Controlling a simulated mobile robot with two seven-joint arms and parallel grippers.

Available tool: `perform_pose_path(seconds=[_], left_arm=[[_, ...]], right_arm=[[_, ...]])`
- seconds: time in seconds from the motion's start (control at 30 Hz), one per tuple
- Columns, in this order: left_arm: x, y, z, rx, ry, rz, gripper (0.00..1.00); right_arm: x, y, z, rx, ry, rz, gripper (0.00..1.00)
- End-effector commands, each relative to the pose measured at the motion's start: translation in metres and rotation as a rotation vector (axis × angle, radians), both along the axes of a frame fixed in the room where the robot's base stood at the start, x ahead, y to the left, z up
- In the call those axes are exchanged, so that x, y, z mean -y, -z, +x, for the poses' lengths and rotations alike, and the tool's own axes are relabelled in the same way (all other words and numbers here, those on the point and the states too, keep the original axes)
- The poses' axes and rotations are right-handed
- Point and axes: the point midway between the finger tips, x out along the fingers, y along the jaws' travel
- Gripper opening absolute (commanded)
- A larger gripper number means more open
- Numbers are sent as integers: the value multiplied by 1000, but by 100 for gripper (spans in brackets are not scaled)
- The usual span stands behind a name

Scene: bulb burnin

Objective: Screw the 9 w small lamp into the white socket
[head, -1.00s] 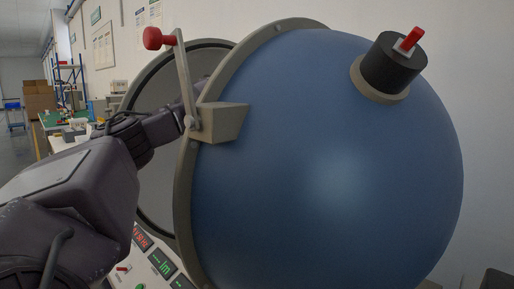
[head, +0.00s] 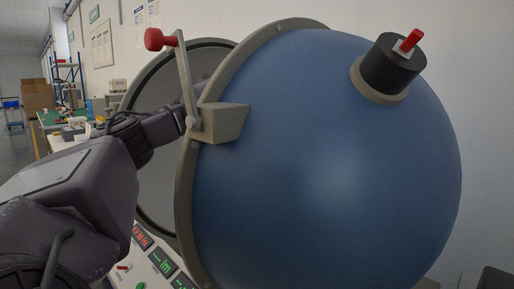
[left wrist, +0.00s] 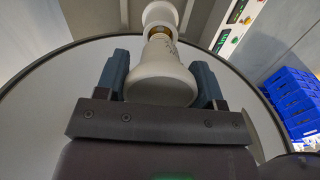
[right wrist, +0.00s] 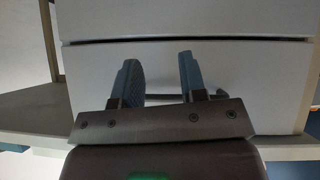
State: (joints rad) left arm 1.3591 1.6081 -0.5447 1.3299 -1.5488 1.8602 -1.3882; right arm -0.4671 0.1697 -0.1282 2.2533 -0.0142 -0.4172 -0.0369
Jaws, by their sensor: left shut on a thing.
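In the left wrist view, my left gripper (left wrist: 160,66) is shut on a white lamp (left wrist: 160,80), with one blue finger on each side of its body. The lamp's brass cap (left wrist: 160,31) points toward the white socket (left wrist: 160,13) at the top of the picture. The cap is in line with the socket and at its mouth; how deep it sits I cannot tell. Any wattage mark is unreadable. In the head view my left arm reaches behind the sphere's rim, which hides the gripper and lamp. My right gripper (right wrist: 160,74) is open and empty before white drawer-like fronts.
A big blue sphere (head: 330,150) with a grey rim fills the head view. A red-knobbed lever (head: 154,39) stands on its rim near my left arm. A panel with lit displays (head: 161,262) lies below. Blue bins (left wrist: 293,98) stand right in the left wrist view.

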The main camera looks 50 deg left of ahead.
Motion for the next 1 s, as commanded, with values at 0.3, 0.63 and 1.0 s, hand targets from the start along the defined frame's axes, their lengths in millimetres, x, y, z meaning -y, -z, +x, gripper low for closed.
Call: perform_pose_path(seconds=[0.3,0.63,1.0], left_arm=[[0,7,0,-1,0,1,38],[0,13,0,0,0,0,38],[0,17,0,-1,0,0,38]], right_arm=[[0,1,-2,-5,1,-1,39],[1,1,-3,-6,2,-1,39],[1,1,-3,-6,1,0,39]])
